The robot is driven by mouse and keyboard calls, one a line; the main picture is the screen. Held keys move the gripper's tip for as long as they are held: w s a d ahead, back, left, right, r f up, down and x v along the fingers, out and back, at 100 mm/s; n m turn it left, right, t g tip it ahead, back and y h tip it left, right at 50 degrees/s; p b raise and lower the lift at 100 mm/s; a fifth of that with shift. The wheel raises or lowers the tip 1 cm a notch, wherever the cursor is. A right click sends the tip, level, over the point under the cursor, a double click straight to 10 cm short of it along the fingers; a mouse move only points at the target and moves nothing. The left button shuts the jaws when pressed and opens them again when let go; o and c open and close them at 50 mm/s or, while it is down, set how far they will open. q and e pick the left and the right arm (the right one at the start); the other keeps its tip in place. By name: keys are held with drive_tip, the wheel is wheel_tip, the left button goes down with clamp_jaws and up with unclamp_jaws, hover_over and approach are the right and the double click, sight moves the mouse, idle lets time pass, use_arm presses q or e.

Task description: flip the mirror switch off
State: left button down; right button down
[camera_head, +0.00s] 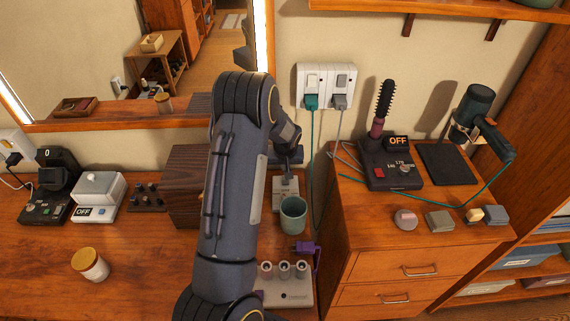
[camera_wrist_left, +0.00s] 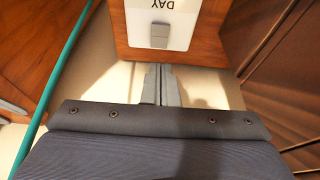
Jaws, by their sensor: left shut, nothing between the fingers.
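The mirror (camera_head: 110,50) hangs on the back wall, and its side light strips glow white. A white switch plate (camera_head: 286,187) stands behind a green cup, just below my left gripper (camera_head: 287,168). In the left wrist view, a white plate (camera_wrist_left: 178,38) on a wooden block carries a grey rocker switch (camera_wrist_left: 160,35) and the upside-down word "DAY". My left gripper's fingers (camera_wrist_left: 160,72) are shut and empty, pointing toward this rocker. Whether they touch the plate I cannot tell. My left forearm hides part of the desk. My right gripper is not in view.
The green cup (camera_head: 293,215), a purple plug (camera_head: 305,248) and a grey socket strip (camera_head: 288,285) sit close by. A wall outlet (camera_head: 326,86) has hanging cords. A dark wooden box (camera_head: 187,185) stands left of my arm. A jar (camera_head: 91,264) is at front left.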

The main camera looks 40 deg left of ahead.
use_arm(q)
drive_tip(key=shift+s+b+x, duration=0.15)
drive_tip(key=shift+b+x, duration=0.2)
drive_tip(key=shift+x, duration=1)
drive_tip(key=shift+s+b+x, duration=0.2)
drive_tip(key=shift+b+x, duration=0.1)
drive_tip(key=shift+x, duration=1)
drive_tip(key=shift+d+f, duration=0.2)
drive_tip(key=shift+f, duration=0.05)
drive_tip(key=shift+w+a+f+b, duration=0.1)
drive_tip(key=shift+f+b, duration=0.1)
drive_tip(key=shift+b, duration=0.1)
drive_tip(key=shift+r+g, duration=0.1)
drive_tip(key=shift+g, duration=0.2)
